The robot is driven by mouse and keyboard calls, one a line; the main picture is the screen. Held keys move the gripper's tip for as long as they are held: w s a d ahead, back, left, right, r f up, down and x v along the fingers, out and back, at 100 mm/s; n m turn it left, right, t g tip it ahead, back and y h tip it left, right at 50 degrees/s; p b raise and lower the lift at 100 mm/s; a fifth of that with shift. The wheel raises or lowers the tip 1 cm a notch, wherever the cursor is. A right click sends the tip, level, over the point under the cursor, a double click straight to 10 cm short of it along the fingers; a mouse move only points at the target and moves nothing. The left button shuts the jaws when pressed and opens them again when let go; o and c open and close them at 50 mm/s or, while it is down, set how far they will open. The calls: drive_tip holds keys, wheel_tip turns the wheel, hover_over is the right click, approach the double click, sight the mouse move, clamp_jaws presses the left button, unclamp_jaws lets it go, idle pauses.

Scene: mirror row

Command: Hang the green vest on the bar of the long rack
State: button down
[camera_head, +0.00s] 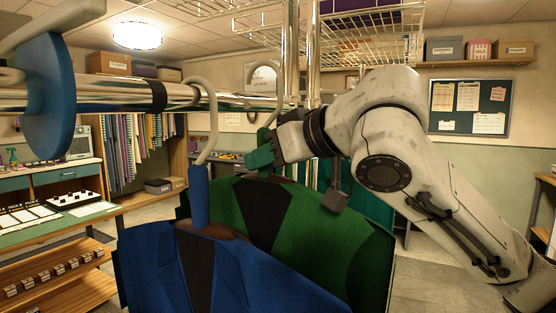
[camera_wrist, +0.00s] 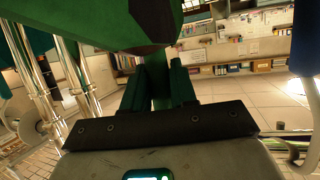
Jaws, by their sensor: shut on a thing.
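The green vest (camera_head: 325,235) hangs upright from a hanger with a green neck and pale hook (camera_head: 276,95). My gripper (camera_head: 268,150) is shut on the hanger's neck, just above the vest's shoulders. In the wrist view, the neck (camera_wrist: 160,92) sits between my fingers (camera_wrist: 160,82), with the vest (camera_wrist: 90,28) above. The long rack's shiny bar (camera_head: 115,97) runs across the left and middle. The hook is at about bar height; I cannot tell whether it rests on the bar.
A blue vest (camera_head: 150,265) hangs in front of the green one, its hook (camera_head: 212,110) at the bar. Chrome posts (camera_head: 314,55) and a wire basket (camera_head: 370,38) stand close to my arm.

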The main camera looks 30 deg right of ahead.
sight(266, 175)
drive_tip(key=shift+w+a, duration=0.6)
drive_tip(key=shift+w, duration=0.15)
drive_tip(key=shift+f+b, duration=1.1)
drive_tip(key=shift+f, duration=0.6)
drive_tip(key=shift+c, duration=1.4)
unclamp_jaws()
drive_tip(key=shift+s, duration=0.1)
drive_tip(key=shift+s+d+p, duration=0.25)
drive_tip(key=shift+s+d, duration=0.45)
drive_tip(key=shift+s, duration=1.15)
drive_tip(key=shift+s+d+p, duration=0.2)
drive_tip(key=shift+s+d, duration=0.55)
drive_tip(key=shift+s, duration=1.05)
drive_tip(key=shift+s+d+p, duration=0.25)
drive_tip(key=shift+s+d, duration=0.45)
drive_tip(key=shift+s, duration=1.15)
